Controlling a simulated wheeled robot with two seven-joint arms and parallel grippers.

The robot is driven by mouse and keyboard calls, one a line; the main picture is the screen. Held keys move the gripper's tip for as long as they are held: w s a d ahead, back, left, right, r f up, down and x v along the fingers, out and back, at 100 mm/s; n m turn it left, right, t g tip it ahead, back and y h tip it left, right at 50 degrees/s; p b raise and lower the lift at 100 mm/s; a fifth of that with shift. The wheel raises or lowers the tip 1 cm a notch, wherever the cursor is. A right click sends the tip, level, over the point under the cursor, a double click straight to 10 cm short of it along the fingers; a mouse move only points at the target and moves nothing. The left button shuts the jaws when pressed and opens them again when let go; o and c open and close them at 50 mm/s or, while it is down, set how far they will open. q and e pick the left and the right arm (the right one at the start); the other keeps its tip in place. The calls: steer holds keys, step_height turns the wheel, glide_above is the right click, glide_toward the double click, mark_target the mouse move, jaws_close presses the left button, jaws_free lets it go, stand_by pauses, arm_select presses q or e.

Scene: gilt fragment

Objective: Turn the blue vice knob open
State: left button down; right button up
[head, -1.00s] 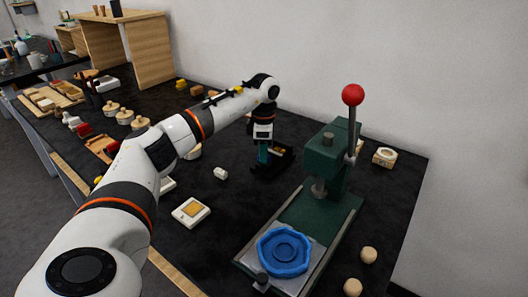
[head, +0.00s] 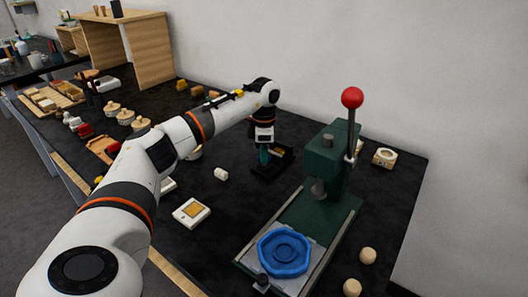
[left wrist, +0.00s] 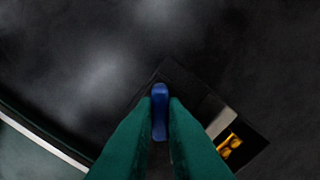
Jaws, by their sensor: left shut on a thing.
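My left gripper (head: 263,155) points down over the small dark vice (head: 284,158) behind the middle of the table. In the left wrist view, its two green fingers (left wrist: 160,112) are shut on the blue vice knob (left wrist: 160,98), which shows as a narrow blue bar between the fingertips. The vice's dark body (left wrist: 187,82) shows around it, with a light grey block and a yellow, gold-coloured piece to the right. In the head view the knob is hidden by the gripper. My right gripper is in neither view.
A green press (head: 328,165) with a red-balled lever stands to the right, a blue dish (head: 284,252) on its plate. A cream box (head: 191,212) and a small white cylinder (head: 221,174) lie in front of the vice. Wooden pieces lie at left.

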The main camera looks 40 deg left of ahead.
arm_select(q)
steer(key=n+p, duration=0.2)
steer(key=shift+r+n, duration=0.15)
steer(key=shift+n, duration=0.25)
steer(key=shift+n+p, duration=0.75)
steer(key=shift+n, duration=0.65)
steer(key=c, duration=1.5)
jaws_free()
step_height(320, 180, up, 12)
steer(key=shift+f+b, duration=0.1)
steer(key=shift+b, duration=0.55)
